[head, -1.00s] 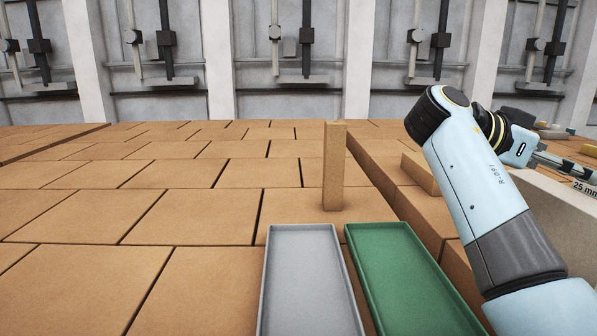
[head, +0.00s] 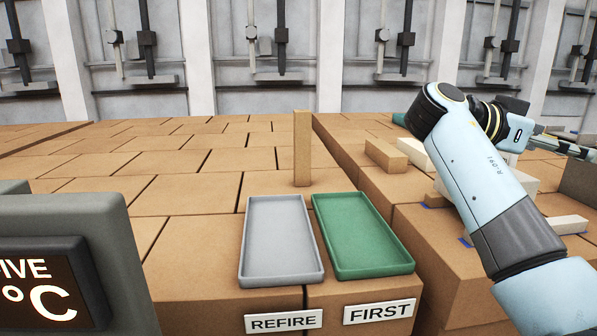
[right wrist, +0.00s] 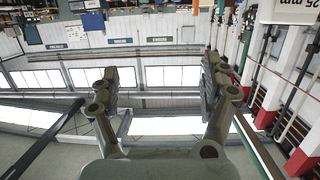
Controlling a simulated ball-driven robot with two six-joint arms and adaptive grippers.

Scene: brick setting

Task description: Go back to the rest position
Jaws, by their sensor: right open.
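My right arm comes in from the right in the head view, and its gripper (head: 572,148) reaches to the right edge, only partly in view. In the right wrist view the right gripper (right wrist: 160,72) is open, with nothing between its fingers. Behind the fingers are only the far hall, windows and floor. My left gripper is in no view.
A grey tray (head: 281,274) labelled REFIRE and a green tray (head: 376,269) labelled FIRST lie empty on the brick stack. An upright brick (head: 302,150) stands behind them. A display (head: 40,285) fills the lower left. Loose bricks (head: 386,154) lie near my right arm.

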